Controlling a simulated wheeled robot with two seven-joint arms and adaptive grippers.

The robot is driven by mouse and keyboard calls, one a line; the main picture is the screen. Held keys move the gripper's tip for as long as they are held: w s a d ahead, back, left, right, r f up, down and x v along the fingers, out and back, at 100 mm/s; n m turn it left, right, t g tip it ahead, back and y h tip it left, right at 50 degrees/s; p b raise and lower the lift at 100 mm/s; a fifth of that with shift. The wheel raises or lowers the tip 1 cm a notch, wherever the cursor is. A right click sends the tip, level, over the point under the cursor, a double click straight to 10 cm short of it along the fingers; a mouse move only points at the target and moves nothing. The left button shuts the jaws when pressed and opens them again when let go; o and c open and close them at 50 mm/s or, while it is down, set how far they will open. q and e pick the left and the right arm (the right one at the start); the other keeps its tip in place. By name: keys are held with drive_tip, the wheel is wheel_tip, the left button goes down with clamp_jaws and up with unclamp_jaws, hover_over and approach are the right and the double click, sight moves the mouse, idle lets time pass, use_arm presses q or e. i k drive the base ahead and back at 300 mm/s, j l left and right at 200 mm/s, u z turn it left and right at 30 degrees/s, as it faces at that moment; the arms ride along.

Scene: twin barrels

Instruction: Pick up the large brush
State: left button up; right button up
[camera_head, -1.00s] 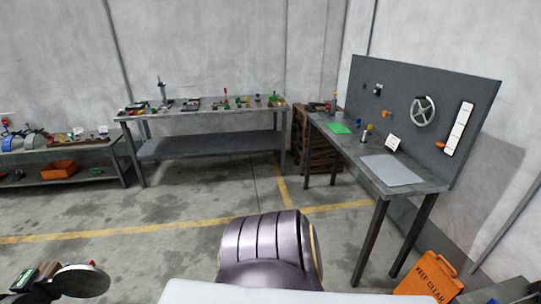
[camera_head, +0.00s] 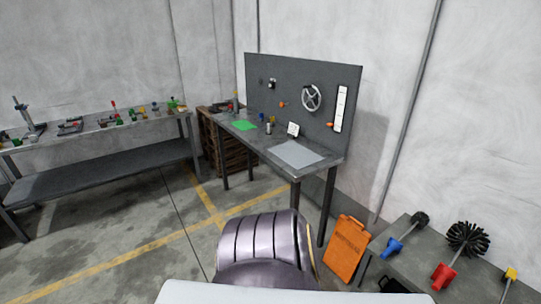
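A large round black-bristled brush (camera_head: 467,238) with a red handle lies on a grey table (camera_head: 420,262) at the lower right. A smaller black brush (camera_head: 419,220) with a blue handle is to its left on the same table. A yellow-handled item (camera_head: 510,275) sits to its right, partly cut off by the frame edge. Neither of my grippers is in view. A grey-purple ribbed part of my own body shows at the bottom centre.
An orange sign board (camera_head: 346,250) stands on the floor left of the brush table. A workbench (camera_head: 298,153) with a dark back panel and handwheel (camera_head: 312,97) is at the centre. A long bench (camera_head: 100,163) is at the left. The floor between is open, with yellow lines.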

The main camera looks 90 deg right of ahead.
sight(444, 275)
drive_tip(key=z, duration=4.6)
